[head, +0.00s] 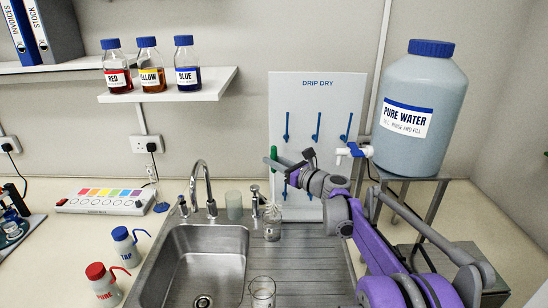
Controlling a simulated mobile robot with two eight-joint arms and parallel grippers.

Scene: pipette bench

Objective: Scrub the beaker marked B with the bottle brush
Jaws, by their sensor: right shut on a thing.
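My right gripper (275,161), its arm coming in from the right, is shut on the green handle of the bottle brush (273,153) above the drainboard. The brush hangs upright, its lower part at a clear glass beaker (272,230) on the drainboard right of the tap. The bristles seem to be inside the beaker's mouth, but this is too small to be sure. Another clear beaker (262,292) stands at the front by the sink's right edge. A frosted beaker (234,205) stands behind the sink. I cannot read a B on any beaker. My left gripper is not in view.
The steel sink (205,238) with its tap (203,180) lies left of the drainboard (315,250). A drip-dry pegboard (345,105) stands behind. A large water carboy (422,145) is at right. Blue (124,245) and red (102,284) wash bottles stand left.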

